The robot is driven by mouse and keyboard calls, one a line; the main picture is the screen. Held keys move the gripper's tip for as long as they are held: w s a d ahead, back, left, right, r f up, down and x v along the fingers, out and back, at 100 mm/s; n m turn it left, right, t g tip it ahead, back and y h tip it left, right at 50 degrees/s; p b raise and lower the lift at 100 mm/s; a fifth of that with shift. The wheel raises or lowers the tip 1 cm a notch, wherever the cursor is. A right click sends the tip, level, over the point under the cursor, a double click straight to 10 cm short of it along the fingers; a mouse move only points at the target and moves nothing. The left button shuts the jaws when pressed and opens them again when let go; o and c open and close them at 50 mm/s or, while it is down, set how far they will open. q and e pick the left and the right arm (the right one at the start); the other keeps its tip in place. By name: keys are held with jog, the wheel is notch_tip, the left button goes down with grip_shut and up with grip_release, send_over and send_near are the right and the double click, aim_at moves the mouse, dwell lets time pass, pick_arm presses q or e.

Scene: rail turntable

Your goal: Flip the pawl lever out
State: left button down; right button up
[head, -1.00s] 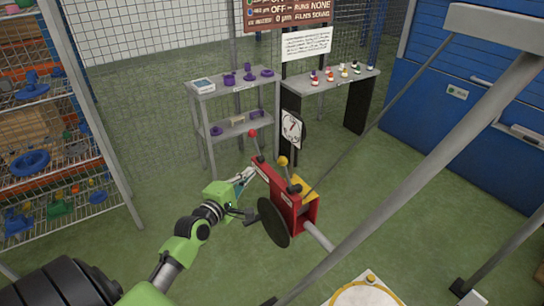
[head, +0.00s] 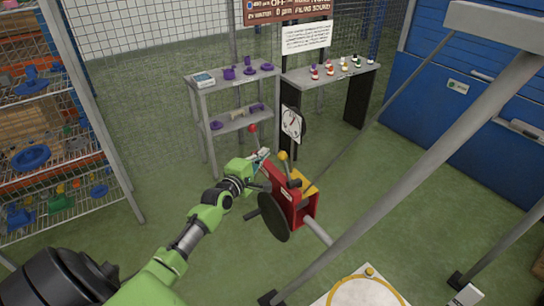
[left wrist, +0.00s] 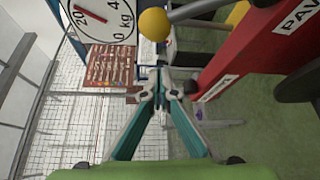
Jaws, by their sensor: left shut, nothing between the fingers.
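The red winch-like unit (head: 280,196) stands in the middle of the head view. One lever on it has a yellow knob (head: 283,156); another has a red knob (head: 252,128). The yellow knob also shows at the top of the left wrist view (left wrist: 154,24), on a grey rod. A partly cut-off label reading "PAV" or "PAW" (left wrist: 298,18) is on the red body there. My left gripper (head: 265,153) is shut and empty between the two knobs. In the left wrist view its fingertips (left wrist: 156,86) meet below the yellow knob, apart from it. My right gripper is out of view.
A black disc (head: 273,216) is at the unit's near side. A dial scale (head: 292,123) hangs behind it. Grey shelves (head: 205,88) stand behind, and a grey diagonal beam (head: 430,135) crosses the right. Green floor lies open to the left.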

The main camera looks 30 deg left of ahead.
pick_arm(q)
jog(key=d+p, duration=0.1)
jog(key=d, duration=0.1)
jog(key=d+p, duration=0.1)
jog(key=p, duration=0.1)
jog(key=shift+s+d+r, duration=0.1)
jog(key=shift+d+r, duration=0.25)
jog(key=shift+r, duration=0.05)
jog(key=shift+f, duration=0.1)
jog(key=s+d+m+t+h+b, duration=0.1)
jog(key=s+d+m+t+b, duration=0.1)
jog(key=d+m+b, duration=0.3)
jog(key=s+d+r+m+t+h+b, duration=0.1)
jog(key=d+m+t+b, duration=0.3)
jog(key=m+b, duration=0.4)
jog(key=shift+s+d+r+h+b, duration=0.3)
jog(key=shift+s+d+h, duration=0.1)
jog(key=shift+s+d, duration=0.2)
